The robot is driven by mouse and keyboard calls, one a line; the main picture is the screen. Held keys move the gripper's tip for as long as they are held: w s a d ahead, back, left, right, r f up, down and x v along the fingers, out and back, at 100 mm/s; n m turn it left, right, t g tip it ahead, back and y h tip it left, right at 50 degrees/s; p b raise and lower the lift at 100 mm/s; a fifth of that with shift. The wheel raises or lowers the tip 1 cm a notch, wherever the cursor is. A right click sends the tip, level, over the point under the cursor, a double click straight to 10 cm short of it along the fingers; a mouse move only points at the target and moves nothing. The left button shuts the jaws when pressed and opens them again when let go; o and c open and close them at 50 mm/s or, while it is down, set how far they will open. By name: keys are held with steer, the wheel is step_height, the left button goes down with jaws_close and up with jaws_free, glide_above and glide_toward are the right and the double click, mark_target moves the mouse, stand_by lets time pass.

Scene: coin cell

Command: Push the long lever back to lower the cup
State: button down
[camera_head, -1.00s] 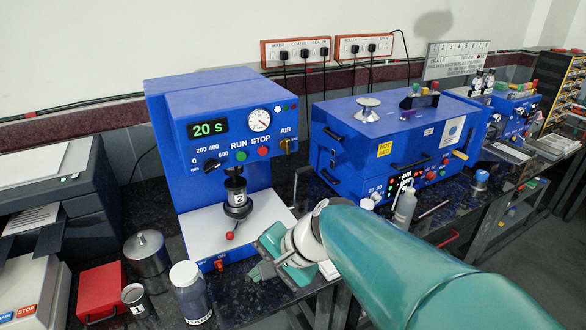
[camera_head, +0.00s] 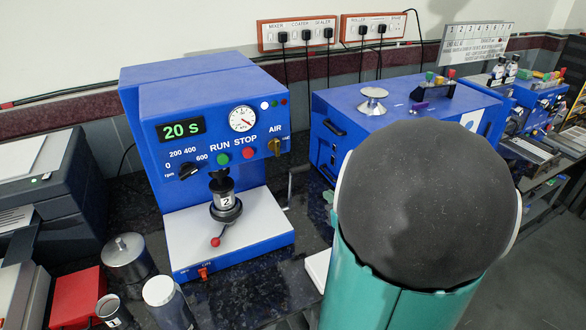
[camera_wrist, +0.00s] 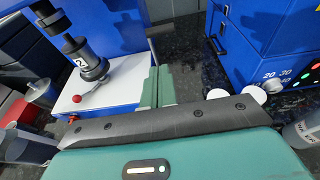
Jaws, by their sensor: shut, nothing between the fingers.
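The blue mixer machine (camera_head: 200,110) stands at the left with its white base plate below. The cup marked 2 (camera_head: 226,203) is upright on a dark holder under the machine's spindle; it also shows in the wrist view (camera_wrist: 84,60). A short lever with a red knob (camera_head: 216,241) sticks out in front of the holder. A longer grey lever (camera_head: 290,184) rises at the machine's right side, and its upper part shows in the wrist view (camera_wrist: 154,50). My gripper (camera_wrist: 156,85) is shut and empty, its green fingers close to this lever; contact cannot be told.
A second blue machine (camera_head: 345,105) stands to the right, with a dark gap between the two. A metal pot (camera_head: 128,262), a red box (camera_head: 76,298) and a capped jar (camera_head: 168,305) stand at the front left. A white block (camera_head: 317,268) lies right of the base plate.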

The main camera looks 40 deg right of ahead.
glide_toward(302, 170)
steer(key=x, duration=0.6)
steer(key=shift+f, duration=0.4)
steer(key=shift+w+d, duration=0.1)
steer(key=shift+w, duration=0.1)
steer(key=shift+w+d+r+g, duration=0.1)
steer(key=shift+w+r+g, duration=0.15)
steer(key=shift+w, duration=0.3)
steer(key=w, duration=0.2)
steer(key=w+d+g, duration=0.1)
steer(key=shift+w+d+r, duration=0.1)
steer(key=shift+w+r, duration=0.05)
steer(key=shift+r, duration=0.15)
